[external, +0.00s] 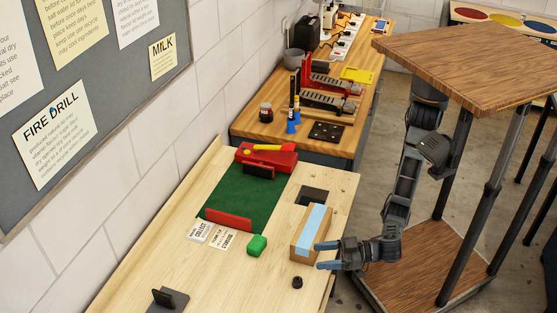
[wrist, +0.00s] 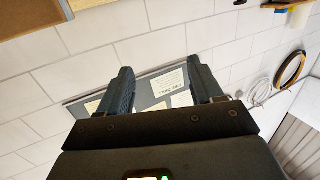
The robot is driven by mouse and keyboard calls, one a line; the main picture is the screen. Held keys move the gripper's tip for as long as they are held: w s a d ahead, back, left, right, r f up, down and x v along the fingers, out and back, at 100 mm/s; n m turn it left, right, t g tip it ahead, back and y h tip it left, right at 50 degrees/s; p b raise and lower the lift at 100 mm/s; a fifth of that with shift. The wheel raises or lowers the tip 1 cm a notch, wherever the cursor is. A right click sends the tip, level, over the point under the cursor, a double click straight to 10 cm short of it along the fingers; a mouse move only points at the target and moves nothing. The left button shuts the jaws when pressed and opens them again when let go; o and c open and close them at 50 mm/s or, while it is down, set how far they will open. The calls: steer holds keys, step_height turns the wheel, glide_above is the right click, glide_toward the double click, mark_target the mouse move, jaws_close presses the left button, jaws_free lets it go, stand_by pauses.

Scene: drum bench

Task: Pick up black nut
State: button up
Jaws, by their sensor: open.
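A small black nut (external: 297,282) lies on the light wooden bench (external: 215,279), near its right edge. My gripper (external: 318,255) is open and empty, its two blue fingertips pointing left. It is above and to the right of the nut in the external view, close to a wooden block with a light blue strip (external: 304,247); I cannot tell whether they touch. In the wrist view my gripper (wrist: 160,85) shows two spread fingers facing a tiled wall with a notice board. The nut does not show in the wrist view.
A green block (external: 257,245), a green mat (external: 247,195) with a red bar, and a red tool case (external: 266,158) lie farther back. A dark metal stand (external: 168,299) is at the front left. The bench front around the nut is clear. A wooden-topped table (external: 480,65) stands at right.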

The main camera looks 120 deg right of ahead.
glide_toward(298, 280)
steer(key=w, duration=0.1)
steer(key=w+r, duration=0.1)
steer(key=shift+w+r, duration=0.15)
steer(key=shift+w, duration=0.4)
steer(key=x, duration=0.2)
steer(key=p+x, duration=0.1)
steer(key=x, duration=0.4)
steer(key=shift+w+d+f+p, duration=0.1)
steer(key=shift+d+f+p, duration=0.15)
steer(key=shift+d+p, duration=0.15)
steer(key=shift+c, duration=0.2)
steer(key=c, duration=1)
